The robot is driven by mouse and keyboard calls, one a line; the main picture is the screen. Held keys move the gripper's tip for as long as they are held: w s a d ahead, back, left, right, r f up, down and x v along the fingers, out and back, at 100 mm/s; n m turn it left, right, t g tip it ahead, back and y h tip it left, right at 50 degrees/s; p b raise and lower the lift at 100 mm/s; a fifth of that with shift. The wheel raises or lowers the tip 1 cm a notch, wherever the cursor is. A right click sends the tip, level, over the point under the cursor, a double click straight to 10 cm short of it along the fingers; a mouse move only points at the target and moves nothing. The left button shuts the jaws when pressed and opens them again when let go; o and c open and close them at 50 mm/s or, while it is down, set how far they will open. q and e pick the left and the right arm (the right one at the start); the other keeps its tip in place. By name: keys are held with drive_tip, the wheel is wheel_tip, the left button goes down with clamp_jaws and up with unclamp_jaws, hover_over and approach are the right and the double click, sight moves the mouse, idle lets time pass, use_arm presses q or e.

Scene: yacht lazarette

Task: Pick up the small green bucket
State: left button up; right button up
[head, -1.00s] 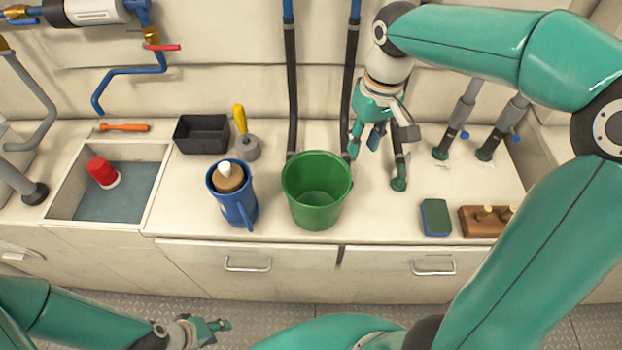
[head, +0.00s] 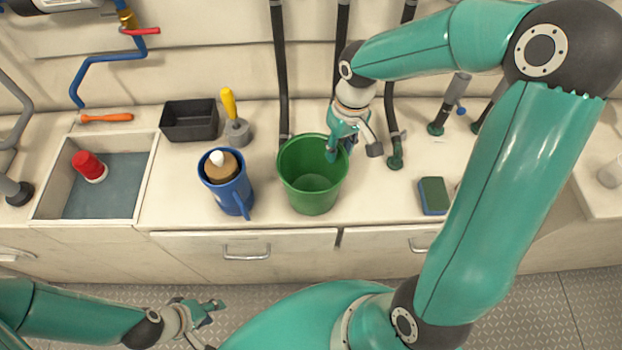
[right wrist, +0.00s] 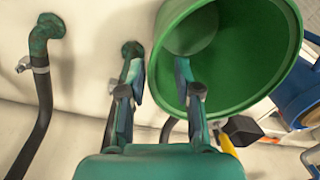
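The green bucket (head: 312,195) stands upright on the white counter, right of a blue jug. My right gripper (head: 341,153) is at the bucket's right rim at the back. In the right wrist view its two fingers (right wrist: 160,85) are apart, with the rim of the bucket (right wrist: 245,85) appearing between them. One finger overlaps the bucket's opening and the other is outside it. I cannot tell whether they touch the wall. The bucket looks empty. My left gripper (head: 212,312) is in front of the counter, away from the bucket, with its fingers apart and empty.
The blue jug (head: 229,185) with a brush-like thing in it stands left of the bucket. A black tray (head: 190,121), a yellow-handled tool (head: 234,120) and a sponge (head: 433,196) are also on the counter. Dark hoses (head: 281,75) rise behind the bucket. A basin (head: 125,200) is at left.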

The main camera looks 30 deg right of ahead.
sight(337, 167)
drive_tip(key=shift+s+a+f+p, duration=0.1)
drive_tip(key=shift+f+p, duration=0.3)
drive_tip(key=shift+f, duration=2.25)
clamp_jaws()
